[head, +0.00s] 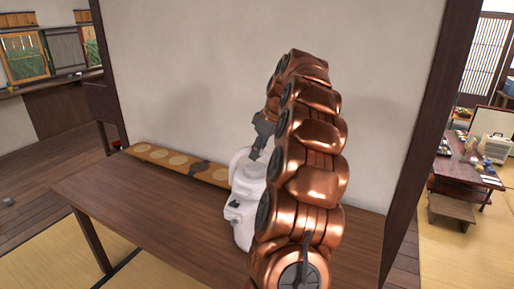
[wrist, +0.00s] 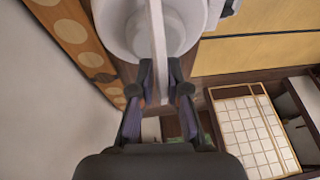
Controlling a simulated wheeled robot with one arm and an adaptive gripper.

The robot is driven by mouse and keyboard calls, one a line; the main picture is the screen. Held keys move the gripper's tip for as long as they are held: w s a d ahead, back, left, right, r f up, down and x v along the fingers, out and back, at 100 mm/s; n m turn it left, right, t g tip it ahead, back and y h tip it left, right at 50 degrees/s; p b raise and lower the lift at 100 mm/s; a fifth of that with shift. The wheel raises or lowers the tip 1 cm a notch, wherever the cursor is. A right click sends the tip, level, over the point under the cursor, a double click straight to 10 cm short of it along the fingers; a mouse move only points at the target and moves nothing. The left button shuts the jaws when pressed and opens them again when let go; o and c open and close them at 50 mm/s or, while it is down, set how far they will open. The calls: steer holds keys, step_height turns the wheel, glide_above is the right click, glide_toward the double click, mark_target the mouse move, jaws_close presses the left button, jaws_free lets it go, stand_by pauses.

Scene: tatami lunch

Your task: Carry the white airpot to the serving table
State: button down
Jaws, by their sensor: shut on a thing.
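The white airpot (head: 243,212) is at the wooden table (head: 150,215) by the wall, upright and partly hidden behind my copper arm. I cannot tell whether its base touches the tabletop. My gripper (head: 256,150) reaches down to its top in the head view. In the wrist view my gripper (wrist: 161,78) is shut on the airpot's white handle (wrist: 158,35), with the round white top of the airpot (wrist: 122,28) behind it. Which table is the serving table is not clear from the pictures.
An orange runner with pale discs (head: 180,162) lies along the wall edge of the table. A dark post (head: 430,120) stands to the right. Beyond it are a low dark table with several items (head: 465,170) and a wooden stool (head: 451,210). The table's left part is clear.

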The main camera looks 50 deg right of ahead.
steer(key=shift+f+p, duration=0.35)
steer(key=shift+f, duration=0.25)
steer(key=shift+s+f, duration=0.1)
steer(key=shift+f, duration=0.25)
steer(key=c, duration=1.2)
jaws_free()
steer(key=shift+f, duration=0.15)
steer(key=shift+o, duration=0.2)
steer(key=shift+d+r, duration=0.1)
steer(key=shift+r, duration=0.35)
steer(key=shift+b+v, duration=0.9)
steer(key=shift+v, duration=2.25)
steer(key=p+v, duration=0.4)
steer(key=v, duration=0.1)
